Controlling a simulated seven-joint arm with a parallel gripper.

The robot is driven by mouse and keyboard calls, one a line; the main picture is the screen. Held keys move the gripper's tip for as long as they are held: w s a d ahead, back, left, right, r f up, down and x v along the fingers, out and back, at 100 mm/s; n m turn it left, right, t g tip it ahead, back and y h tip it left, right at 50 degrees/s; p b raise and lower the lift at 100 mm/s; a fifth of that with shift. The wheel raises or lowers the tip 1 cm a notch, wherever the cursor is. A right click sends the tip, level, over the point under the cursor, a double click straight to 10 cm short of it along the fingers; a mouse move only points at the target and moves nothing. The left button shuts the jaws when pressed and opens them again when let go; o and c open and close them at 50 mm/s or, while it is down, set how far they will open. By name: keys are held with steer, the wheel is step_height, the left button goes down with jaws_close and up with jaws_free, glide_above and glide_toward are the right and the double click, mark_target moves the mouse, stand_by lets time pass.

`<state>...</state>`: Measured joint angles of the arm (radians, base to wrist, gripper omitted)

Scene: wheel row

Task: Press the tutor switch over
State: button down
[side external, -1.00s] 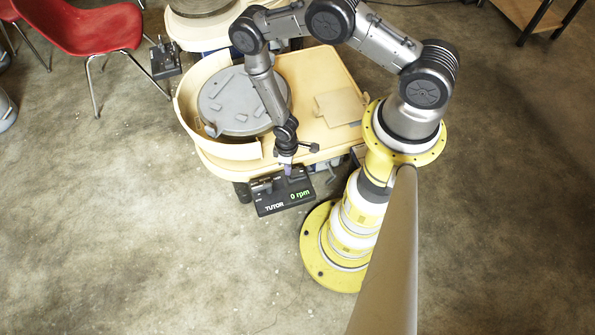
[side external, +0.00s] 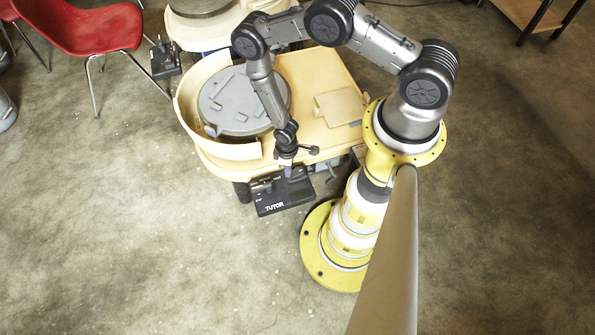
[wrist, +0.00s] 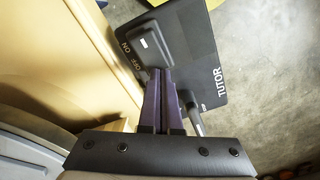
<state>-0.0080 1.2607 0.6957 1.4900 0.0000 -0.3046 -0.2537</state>
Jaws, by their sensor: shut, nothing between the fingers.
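The black TUTOR control box (side external: 298,201) sits at the front edge of the wheel table, and its front face shows no lit display. In the wrist view, the box (wrist: 205,70) carries a raised dark rocker switch (wrist: 150,42) with a small light plate, beside the labels ON and OFF. My gripper (side external: 287,172) points down over the box. In the wrist view, my gripper's purple fingers (wrist: 160,70) are together and empty, with their tips at the switch's OFF end. They appear to touch it, and they hide part of that end.
A thin grey lever (wrist: 193,115) sticks out of the box close beside my fingers. The cream wheel table (side external: 320,75) with a grey wheel head (side external: 225,105) and curved splash guard stands behind. Open concrete floor lies in front. A red chair (side external: 85,25) is far left.

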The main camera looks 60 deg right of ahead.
steer(key=shift+a, duration=0.1)
steer(key=shift+w+a+r, duration=0.2)
steer(key=shift+w+a, duration=0.85)
steer(key=shift+w+a+r, duration=0.15)
steer(key=shift+w+a, duration=0.85)
steer(key=shift+w, duration=0.05)
step_height(320, 180, up, 8)
